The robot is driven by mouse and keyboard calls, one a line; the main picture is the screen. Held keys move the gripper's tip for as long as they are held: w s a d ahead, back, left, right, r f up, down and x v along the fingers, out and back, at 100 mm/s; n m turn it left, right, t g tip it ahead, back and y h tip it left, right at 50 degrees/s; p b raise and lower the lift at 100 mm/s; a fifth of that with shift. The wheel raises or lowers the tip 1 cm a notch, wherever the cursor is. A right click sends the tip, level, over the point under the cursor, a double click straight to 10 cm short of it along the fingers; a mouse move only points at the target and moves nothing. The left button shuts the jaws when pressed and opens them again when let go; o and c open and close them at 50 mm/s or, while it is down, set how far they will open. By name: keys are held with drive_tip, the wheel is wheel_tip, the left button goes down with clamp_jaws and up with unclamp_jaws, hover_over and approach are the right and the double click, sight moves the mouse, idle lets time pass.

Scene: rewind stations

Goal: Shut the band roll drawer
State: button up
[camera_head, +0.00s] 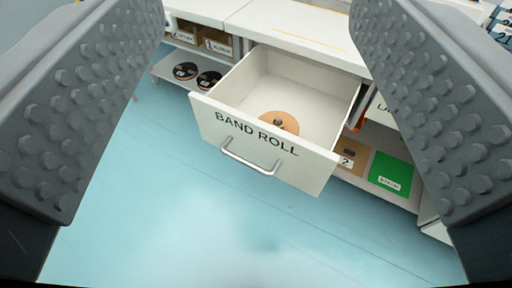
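The white band roll drawer (320,172) is pulled out from under the white worktop, its front lettered "BAND ROLL". A silver bar handle (250,160) is on its front. A round tan roll (291,122) with a dark centre lies inside, partly hidden by the drawer front. My gripper (250,130) is open, its two grey studded fingers wide apart at the left and right of the picture. Nothing is between the fingers up close. The drawer appears beyond them, and I see no contact.
The white worktop (290,22) runs above the drawer. At left, a lower shelf holds black reels (186,71) below labelled cardboard boxes (215,42). At right, a shelf holds a green item (391,172) and a brown item (352,155). The blue floor (200,225) in front is clear.

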drive_tip(key=shift+w, duration=0.1)
drive_tip(key=c, duration=0.3)
drive_tip(key=w+f+n, duration=0.1)
drive_tip(key=w+a+f+n+g, duration=0.1)
drive_tip(key=w+f+n, duration=0.1)
drive_tip(key=w, duration=0.1)
drive_tip(key=shift+w+a+f+n+g+y, duration=0.1)
drive_tip(key=shift+a+n+g+y, duration=0.2)
drive_tip(key=shift+n+g, duration=0.1)
clamp_jaws()
drive_tip(key=w+a+f+n+g, duration=0.4)
drive_tip(key=w+f+n+g, duration=0.1)
drive_tip(key=w+f+n, duration=0.45)
drive_tip(key=n+g+h, duration=0.3)
drive_tip(key=n+g, duration=0.4)
drive_tip(key=n, duration=1)
approach(218, 131)
drive_tip(key=s+r, duration=0.4)
drive_tip(key=s, duration=0.3)
drive_tip(key=shift+w+d+f, duration=0.5)
drive_tip(key=shift+w+f, duration=0.65)
drive_tip(key=shift+f, duration=0.35)
drive_tip(key=shift+w+d+f, duration=0.5)
drive_tip(key=shift+w+f, duration=0.6)
drive_tip(key=shift+f, duration=0.4)
drive_tip(key=shift+w+d+f, duration=0.5)
drive_tip(key=shift+w+f, duration=0.65)
drive_tip(key=shift+f, duration=0.35)
